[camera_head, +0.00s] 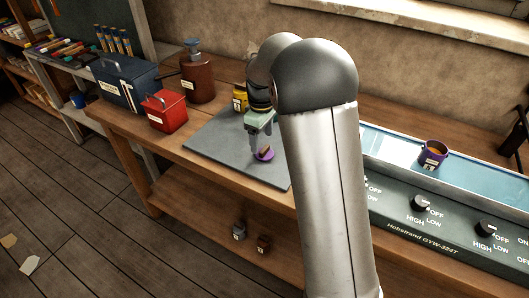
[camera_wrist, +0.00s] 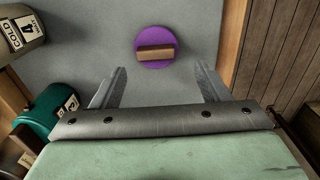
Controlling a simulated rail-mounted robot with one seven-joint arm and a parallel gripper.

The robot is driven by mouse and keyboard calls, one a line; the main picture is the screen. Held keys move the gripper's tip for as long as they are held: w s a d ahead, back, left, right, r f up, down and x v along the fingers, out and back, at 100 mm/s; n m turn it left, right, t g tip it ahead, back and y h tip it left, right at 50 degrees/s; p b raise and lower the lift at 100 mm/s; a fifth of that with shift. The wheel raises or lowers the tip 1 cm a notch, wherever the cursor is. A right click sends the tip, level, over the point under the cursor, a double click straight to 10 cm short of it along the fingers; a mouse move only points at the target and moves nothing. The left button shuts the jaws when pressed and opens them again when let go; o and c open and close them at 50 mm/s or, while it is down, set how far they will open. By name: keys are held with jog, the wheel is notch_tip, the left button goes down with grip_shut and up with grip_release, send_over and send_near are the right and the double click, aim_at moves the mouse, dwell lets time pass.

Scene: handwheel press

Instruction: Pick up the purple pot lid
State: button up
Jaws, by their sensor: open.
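The purple pot lid (camera_head: 266,154) lies on a grey mat (camera_head: 222,143) on the wooden bench. In the wrist view the lid (camera_wrist: 155,36) is a purple disc with a brown bar handle (camera_wrist: 156,52) across it. My gripper (camera_head: 256,147) points down over the mat at the lid, and partly covers it in the head view. In the wrist view my gripper (camera_wrist: 161,70) has its two fingers wide apart and nothing between them. The lid shows ahead of the fingertips, roughly centred between them. I cannot tell the exact height gap.
A purple pot (camera_head: 433,156) stands on the hotplate (camera_head: 460,180) at right. A yellow labelled container (camera_head: 240,99) stands at the mat's back. A red box (camera_head: 164,111), blue box (camera_head: 126,83) and brown canister (camera_head: 198,78) stand left. A green labelled container (camera_wrist: 48,113) is near my left finger.

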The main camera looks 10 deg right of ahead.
aim_at(264, 148)
jog(key=f, duration=0.4)
jog(key=shift+d+f, duration=0.1)
jog(key=shift+d, duration=0.3)
jog(key=c, duration=1.1)
jog(key=shift+o, duration=0.2)
